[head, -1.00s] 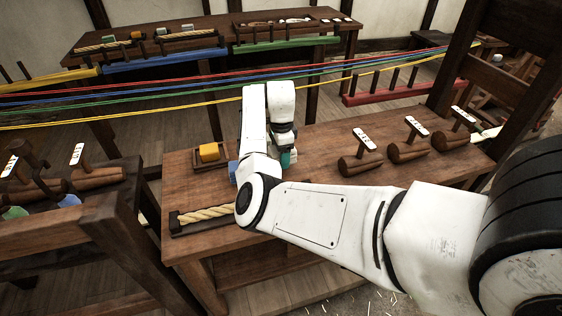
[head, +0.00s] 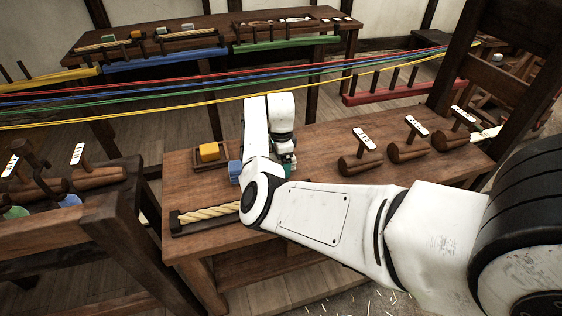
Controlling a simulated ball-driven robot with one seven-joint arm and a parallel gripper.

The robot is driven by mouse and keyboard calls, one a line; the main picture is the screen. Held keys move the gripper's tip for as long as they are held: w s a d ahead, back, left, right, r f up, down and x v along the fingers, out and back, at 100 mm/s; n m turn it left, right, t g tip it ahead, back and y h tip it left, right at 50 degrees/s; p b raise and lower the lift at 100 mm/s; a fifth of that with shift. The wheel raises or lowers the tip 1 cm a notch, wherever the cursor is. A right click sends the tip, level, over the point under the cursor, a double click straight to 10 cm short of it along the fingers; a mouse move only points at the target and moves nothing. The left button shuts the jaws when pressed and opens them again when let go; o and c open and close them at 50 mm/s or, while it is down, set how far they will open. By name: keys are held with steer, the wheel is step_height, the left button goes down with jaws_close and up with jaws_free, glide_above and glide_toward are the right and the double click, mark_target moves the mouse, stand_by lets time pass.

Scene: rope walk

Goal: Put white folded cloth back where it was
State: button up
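My gripper (head: 288,160) points down over the middle of the near wooden bench (head: 325,145). Its teal fingertips are partly hidden by my own arm, and I cannot tell whether they are open or shut or hold anything. I cannot make out a white folded cloth for sure. A pale, flat thing (head: 487,133) lies at the right end of the bench, too small to name. A blue block-like thing (head: 235,171) sits on the bench left of my gripper, partly behind my arm.
A yellow block in a small tray (head: 209,153) and a rope piece in a holder (head: 205,215) are at the bench's left. Several labelled wooden mallets (head: 408,150) stand at its right. Coloured ropes (head: 200,86) stretch behind it. A far table (head: 215,28) holds small items.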

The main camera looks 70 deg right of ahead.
step_height(320, 180, up, 12)
steer(key=shift+r+b, duration=0.2)
steer(key=shift+b, duration=0.1)
stand_by(0.4)
